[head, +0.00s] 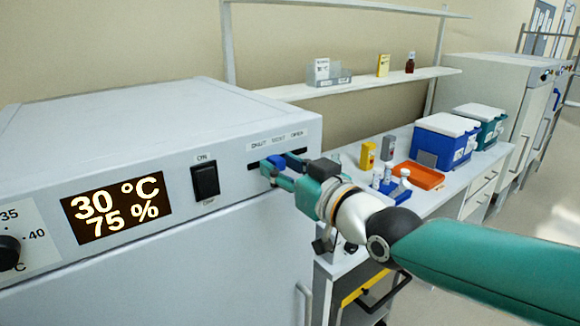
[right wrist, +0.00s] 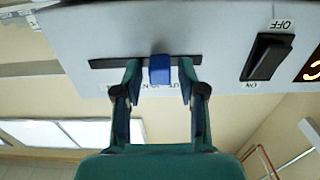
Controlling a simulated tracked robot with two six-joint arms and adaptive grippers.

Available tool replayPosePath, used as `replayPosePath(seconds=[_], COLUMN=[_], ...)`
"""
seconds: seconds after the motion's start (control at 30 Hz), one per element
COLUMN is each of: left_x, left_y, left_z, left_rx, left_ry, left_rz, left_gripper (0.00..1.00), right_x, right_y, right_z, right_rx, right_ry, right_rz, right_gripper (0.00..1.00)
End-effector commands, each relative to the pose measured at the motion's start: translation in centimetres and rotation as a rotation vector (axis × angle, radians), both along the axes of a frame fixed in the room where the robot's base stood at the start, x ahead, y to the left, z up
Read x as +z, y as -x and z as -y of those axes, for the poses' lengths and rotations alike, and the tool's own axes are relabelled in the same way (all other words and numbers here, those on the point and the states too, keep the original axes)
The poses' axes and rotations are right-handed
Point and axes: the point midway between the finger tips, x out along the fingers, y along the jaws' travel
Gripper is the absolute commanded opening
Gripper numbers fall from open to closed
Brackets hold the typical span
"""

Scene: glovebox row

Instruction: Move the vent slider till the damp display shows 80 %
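The damp display (head: 116,207) on the white cabinet front reads 30 °C and 75 %. The blue vent slider knob (head: 276,161) sits in a dark horizontal slot (head: 254,166) below small labels, around the slot's middle. It also shows in the right wrist view (right wrist: 159,70), which is upside down. My right gripper (head: 281,168) has its fingers on either side of the knob, with a narrow gap showing on both sides in the right wrist view. Its fingers partly hide the slot in the head view. My left gripper is not in view.
A black rocker switch (head: 205,180) lies left of the slot, and a black dial (head: 9,252) is at the far left. To the right, a bench holds an orange tray (head: 418,174), bottles and a blue cooler box (head: 441,145). A shelf (head: 340,86) hangs behind.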

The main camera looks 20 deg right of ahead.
Motion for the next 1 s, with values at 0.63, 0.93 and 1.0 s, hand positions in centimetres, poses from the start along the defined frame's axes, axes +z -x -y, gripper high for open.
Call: replayPosePath(seconds=[0.63,0.93,1.0], left_x=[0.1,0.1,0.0], left_y=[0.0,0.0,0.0], left_z=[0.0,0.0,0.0], left_rx=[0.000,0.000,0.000], left_ry=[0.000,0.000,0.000], left_rz=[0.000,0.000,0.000], left_gripper=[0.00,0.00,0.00], right_x=[0.1,0.0,0.0], right_y=[3.4,8.8,9.6], right_z=[1.4,3.4,3.7], right_rx=[-0.002,-0.002,-0.001], right_ry=[0.000,0.000,0.000], right_rz=[0.004,0.002,0.003], right_gripper=[0.48,0.48,0.48])
